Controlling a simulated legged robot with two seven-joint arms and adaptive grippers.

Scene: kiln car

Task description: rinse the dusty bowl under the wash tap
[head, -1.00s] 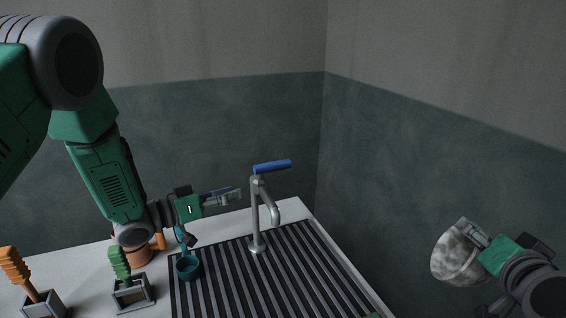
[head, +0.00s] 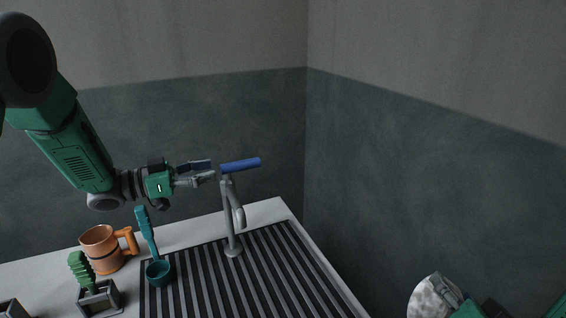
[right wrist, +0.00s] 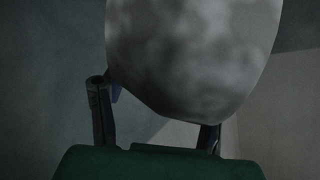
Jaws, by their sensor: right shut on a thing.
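The wash tap (head: 230,215) is grey, with a curved spout and a blue lever (head: 240,165) on top. It stands on the slatted drain board. My left gripper (head: 213,170) is open just left of the lever, about level with it, with a small gap showing. The dusty bowl (head: 428,298), pale with grey blotches, is at the bottom right of the head view, partly cut off. My right gripper (head: 458,302) is shut on it. In the right wrist view the bowl (right wrist: 195,50) fills the top between the fingers (right wrist: 155,125). The bowl is well right of the tap.
An orange mug (head: 100,250), a teal ladle (head: 158,272) and a green-handled brush (head: 82,268) in a grey holder (head: 100,300) stand to the left. Walls (head: 430,170) close the back and right.

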